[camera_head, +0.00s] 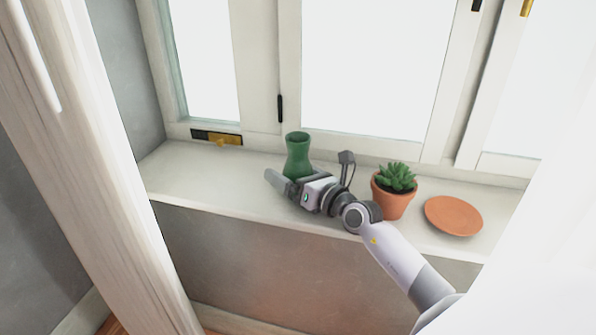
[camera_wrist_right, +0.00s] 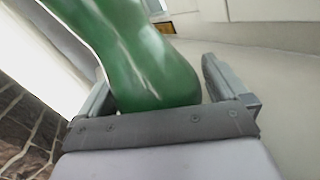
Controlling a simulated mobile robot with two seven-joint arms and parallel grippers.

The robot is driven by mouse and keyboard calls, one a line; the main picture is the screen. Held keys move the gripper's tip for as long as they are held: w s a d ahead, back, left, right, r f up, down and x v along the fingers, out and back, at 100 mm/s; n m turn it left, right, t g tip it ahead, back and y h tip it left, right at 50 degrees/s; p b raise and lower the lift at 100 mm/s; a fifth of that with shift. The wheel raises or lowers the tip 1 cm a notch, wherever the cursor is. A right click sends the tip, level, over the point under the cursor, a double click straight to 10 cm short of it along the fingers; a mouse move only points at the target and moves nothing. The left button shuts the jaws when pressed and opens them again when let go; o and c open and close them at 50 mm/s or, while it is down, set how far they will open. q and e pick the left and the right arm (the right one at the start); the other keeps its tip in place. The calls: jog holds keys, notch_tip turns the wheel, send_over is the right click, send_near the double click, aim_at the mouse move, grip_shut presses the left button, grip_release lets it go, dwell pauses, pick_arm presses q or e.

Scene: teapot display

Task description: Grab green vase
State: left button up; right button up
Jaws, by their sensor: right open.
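The green vase (camera_head: 298,152) stands upright on the white window sill, left of the potted plant. Its lower part is partly hidden behind my right gripper (camera_head: 280,181) in the head view. In the right wrist view the vase (camera_wrist_right: 145,60) fills the upper middle, with its rounded lower body between the two fingers of my right gripper (camera_wrist_right: 160,90). The fingers are open, one on each side of the vase, with a visible gap on the right side. Contact on the left side is hard to tell. My left gripper is not in view.
On the window sill (camera_head: 180,178), a succulent in a terracotta pot (camera_head: 392,198) stands right of my right wrist, close to my arm. A terracotta saucer (camera_head: 453,215) lies farther right. The window frame (camera_head: 262,80) rises behind.

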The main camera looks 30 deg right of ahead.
jog(key=c, duration=1.2)
jog(key=shift+r, duration=0.1)
